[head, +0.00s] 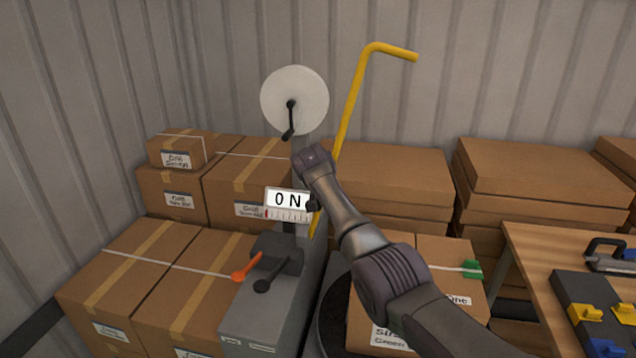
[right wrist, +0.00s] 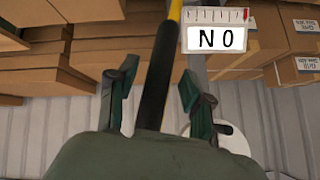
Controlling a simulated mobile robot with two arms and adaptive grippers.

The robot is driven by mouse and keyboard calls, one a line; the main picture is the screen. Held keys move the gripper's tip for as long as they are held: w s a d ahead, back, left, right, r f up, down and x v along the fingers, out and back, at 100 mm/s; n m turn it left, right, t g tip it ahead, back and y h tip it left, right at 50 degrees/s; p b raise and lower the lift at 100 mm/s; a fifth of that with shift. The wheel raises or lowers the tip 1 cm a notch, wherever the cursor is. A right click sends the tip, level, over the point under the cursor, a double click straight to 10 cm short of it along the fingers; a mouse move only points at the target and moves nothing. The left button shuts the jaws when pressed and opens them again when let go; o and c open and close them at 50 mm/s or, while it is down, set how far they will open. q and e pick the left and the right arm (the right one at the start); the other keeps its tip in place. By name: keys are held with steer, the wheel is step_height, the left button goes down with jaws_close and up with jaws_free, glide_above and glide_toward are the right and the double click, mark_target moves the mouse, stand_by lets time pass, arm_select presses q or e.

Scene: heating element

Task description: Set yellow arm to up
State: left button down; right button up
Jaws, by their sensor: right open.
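The yellow arm (head: 352,100) is a bent bar in the head view. It rises steeply, leaning a little to the right, and its top end bends over to the right. Its lower part runs behind my right arm, next to the ON sign. In the right wrist view, my right gripper (right wrist: 158,75) is open, with one finger on each side of a dark stretch of bar that turns yellow (right wrist: 175,12) at the picture's top. I cannot tell whether the fingers touch it. In the head view my right gripper is mostly hidden. My left gripper is out of view.
The ON sign (head: 287,199) has a scale below it and stands left of the bar. A white disc with a black crank (head: 294,100), an orange lever (head: 246,268) and a black lever (head: 271,276) are close by. Boxes (head: 130,275) crowd around; a wooden table (head: 530,265) stands right.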

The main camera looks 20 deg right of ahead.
steer(key=v, duration=1)
steer(key=shift+s, duration=0.15)
steer(key=shift+a+r, duration=0.1)
steer(key=shift+r, duration=0.05)
